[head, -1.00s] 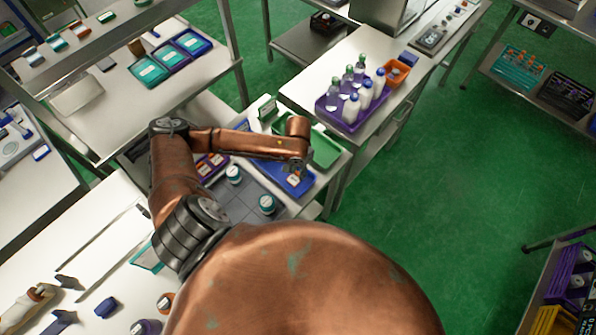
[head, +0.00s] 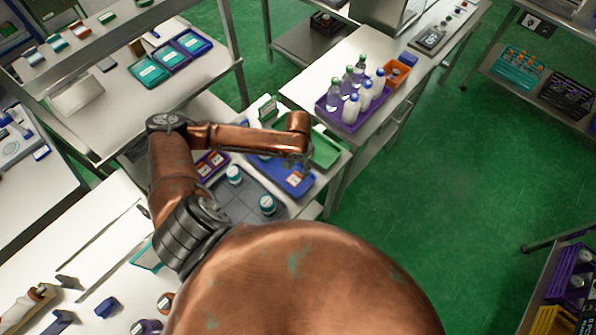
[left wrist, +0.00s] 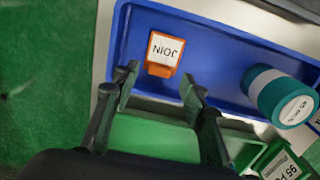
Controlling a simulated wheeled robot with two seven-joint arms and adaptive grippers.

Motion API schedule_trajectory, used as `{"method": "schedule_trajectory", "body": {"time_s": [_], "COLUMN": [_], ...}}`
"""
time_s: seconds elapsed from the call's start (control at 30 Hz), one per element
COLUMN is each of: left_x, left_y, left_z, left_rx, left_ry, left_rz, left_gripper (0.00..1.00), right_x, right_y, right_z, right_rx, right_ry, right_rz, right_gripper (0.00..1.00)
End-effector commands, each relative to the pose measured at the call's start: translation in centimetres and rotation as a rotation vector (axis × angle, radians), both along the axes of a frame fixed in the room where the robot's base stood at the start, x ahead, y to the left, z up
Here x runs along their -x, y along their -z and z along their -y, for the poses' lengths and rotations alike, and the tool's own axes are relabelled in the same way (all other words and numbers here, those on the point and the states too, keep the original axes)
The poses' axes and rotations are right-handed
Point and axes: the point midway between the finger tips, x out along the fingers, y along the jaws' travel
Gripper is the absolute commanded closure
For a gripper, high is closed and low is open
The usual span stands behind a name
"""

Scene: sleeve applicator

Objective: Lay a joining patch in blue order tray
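The blue order tray (head: 268,167) lies below my left forearm in the head view and fills much of the left wrist view (left wrist: 215,50). An orange joining patch (left wrist: 163,55) with a white label reading JOIN lies flat in it; it also shows in the head view (head: 294,180). My left gripper (left wrist: 160,79) is open, its two fingertips apart just short of the patch. In the head view the left gripper (head: 301,164) is small and dark over the tray. A teal and white jar (left wrist: 280,97) is in the tray too. My right gripper is out of view.
A green tray (head: 325,150) sits beside the blue one, with a green labelled card (left wrist: 283,165) near it. A purple tray of patches (head: 211,164) and a grey mat (head: 238,208) with jars lie on the other side. A purple bottle tray (head: 333,106) stands beyond.

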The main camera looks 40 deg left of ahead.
Motion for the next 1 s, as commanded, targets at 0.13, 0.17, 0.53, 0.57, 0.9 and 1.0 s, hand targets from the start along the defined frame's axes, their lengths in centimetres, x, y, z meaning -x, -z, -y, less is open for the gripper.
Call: {"method": "schedule_trajectory", "body": {"time_s": [0.13,0.17,0.53,0.57,0.9,1.0], "left_x": [-0.1,-0.1,0.0,0.0,0.0,-0.3], "left_y": [-3.5,-4.2,-9.3,-9.4,-9.6,-9.5], "left_z": [-0.1,0.0,0.0,0.0,0.0,0.0], "left_rx": [-0.002,-0.001,0.0,0.0,0.0,0.003], "left_ry": [0.0,0.001,-0.001,-0.001,-0.001,-0.011], "left_rz": [0.003,0.004,0.001,0.0,-0.001,0.014], "left_gripper": [0.6,0.6,0.6,0.6,0.6,0.6], "right_x": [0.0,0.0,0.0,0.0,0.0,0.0], "right_y": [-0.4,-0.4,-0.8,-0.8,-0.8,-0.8], "right_z": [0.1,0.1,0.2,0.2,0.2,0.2], "right_rx": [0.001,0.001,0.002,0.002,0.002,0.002], "right_ry": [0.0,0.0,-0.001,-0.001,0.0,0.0], "right_rz": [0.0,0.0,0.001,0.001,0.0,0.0], "right_gripper": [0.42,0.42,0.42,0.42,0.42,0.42]}}
